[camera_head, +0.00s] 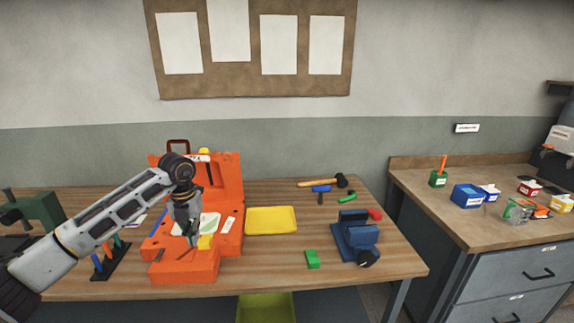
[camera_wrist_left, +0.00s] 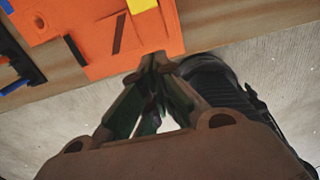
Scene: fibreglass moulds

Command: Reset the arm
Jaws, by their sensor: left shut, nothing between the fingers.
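My left arm comes in from the left in the head view and bends down over the orange case. My left gripper (camera_head: 193,238) points down above the orange case (camera_head: 190,271), near a yellow block (camera_head: 206,242). In the left wrist view the gripper's fingers (camera_wrist_left: 158,62) meet at their tips, shut and empty. They overlap the front edge of the orange case (camera_wrist_left: 135,45) in that picture; I cannot tell the gap between them. My right gripper is in neither view.
A green vise-like tool (camera_head: 38,212) stands at the left. A second bench (camera_head: 440,205) at the right holds several small bins.

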